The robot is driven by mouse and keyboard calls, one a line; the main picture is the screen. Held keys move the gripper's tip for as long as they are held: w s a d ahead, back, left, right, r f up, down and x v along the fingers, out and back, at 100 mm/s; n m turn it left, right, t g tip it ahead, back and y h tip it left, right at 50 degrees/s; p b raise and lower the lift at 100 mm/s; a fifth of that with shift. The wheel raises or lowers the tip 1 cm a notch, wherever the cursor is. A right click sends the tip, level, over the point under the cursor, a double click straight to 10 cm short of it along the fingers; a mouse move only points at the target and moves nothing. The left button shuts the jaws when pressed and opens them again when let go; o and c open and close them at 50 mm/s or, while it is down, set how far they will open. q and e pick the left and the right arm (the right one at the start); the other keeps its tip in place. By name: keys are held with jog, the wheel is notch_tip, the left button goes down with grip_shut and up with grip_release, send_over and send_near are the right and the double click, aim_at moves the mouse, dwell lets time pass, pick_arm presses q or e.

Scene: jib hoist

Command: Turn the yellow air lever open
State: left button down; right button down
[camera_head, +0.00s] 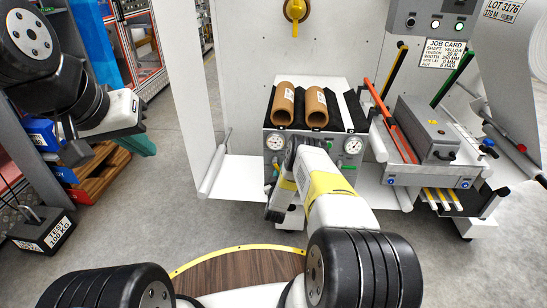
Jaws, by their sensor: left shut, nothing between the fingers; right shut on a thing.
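A yellow lever (295,13) on a round yellow plate sits on the grey wall panel at the top; its handle points down. I cannot tell whether it is the air lever. My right gripper (297,148) is at the gauge panel (317,163), between the left gauge (275,141) and the right gauge (353,144). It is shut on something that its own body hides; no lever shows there. My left gripper (74,150) is shut and empty at the left, beside the wooden pallets, away from both.
Two brown tubes (283,104) lie in a black rack above the gauges. A grey box (424,132) and red bars stand to the right. A black test weight (42,229) sits on the floor at left. The floor between weight and machine is clear.

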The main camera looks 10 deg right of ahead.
jog(key=m, duration=0.1)
jog(key=a+m, duration=0.1)
jog(key=shift+w+f+m, duration=0.15)
jog(key=shift+f+m, duration=0.1)
jog(key=shift+m, duration=0.15)
jog(key=shift+w+a+m, duration=0.1)
jog(key=shift+a+m, duration=0.2)
jog(key=shift+m, duration=0.4)
jog(key=shift+w+a+m, duration=0.1)
jog(key=shift+a+m, duration=0.2)
jog(key=shift+m, duration=0.4)
jog(key=c, duration=1.4)
grip_release()
jog(key=v, duration=0.7)
jog(key=shift+s, duration=0.4)
